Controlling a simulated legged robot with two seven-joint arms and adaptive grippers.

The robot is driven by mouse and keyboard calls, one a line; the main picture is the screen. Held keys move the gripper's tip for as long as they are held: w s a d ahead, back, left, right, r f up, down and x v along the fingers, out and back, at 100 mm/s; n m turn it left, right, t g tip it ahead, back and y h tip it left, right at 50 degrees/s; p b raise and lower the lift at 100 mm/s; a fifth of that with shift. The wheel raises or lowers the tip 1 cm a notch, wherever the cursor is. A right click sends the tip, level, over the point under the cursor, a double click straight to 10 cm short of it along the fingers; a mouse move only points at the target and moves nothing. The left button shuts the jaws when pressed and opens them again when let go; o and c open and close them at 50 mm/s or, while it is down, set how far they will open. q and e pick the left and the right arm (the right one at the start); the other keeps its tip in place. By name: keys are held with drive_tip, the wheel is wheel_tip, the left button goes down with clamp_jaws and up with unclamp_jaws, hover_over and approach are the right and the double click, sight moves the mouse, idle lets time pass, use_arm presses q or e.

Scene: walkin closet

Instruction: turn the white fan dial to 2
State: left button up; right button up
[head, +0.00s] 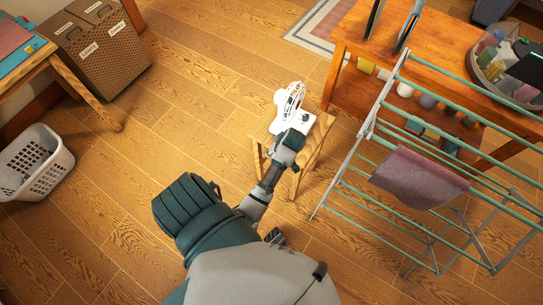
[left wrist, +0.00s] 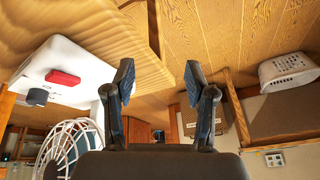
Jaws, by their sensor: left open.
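The white fan (head: 290,103) stands on a small wooden stool (head: 322,126) in the head view. In the left wrist view its wire cage (left wrist: 68,143) is at the lower left. Its white base (left wrist: 85,65) carries a dark round dial (left wrist: 37,97) and a red rectangular part (left wrist: 63,78). Dial markings are not readable. My left gripper (head: 291,139) is beside the base, over the stool's near side. In the left wrist view the left gripper (left wrist: 158,82) is open and empty, its fingers to the right of the dial, apart from it.
A drying rack (head: 393,85) with a mauve cloth (head: 418,180) stands right of the stool. A wooden table (head: 350,35) is behind it. A white basket (head: 35,160) and woven hamper (head: 100,50) are at the left. The floor between is clear.

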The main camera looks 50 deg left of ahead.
use_arm(q)
drive_tip(key=s+d+f+m+t+h, duration=0.1)
drive_tip(key=s+d+m, duration=0.4)
drive_tip(key=s+m, duration=0.2)
drive_tip(key=shift+s+d+m+t, duration=0.2)
drive_tip(key=shift+m+t, duration=0.2)
drive_tip(key=shift+m, duration=0.3)
drive_tip(key=shift+a+f, duration=0.1)
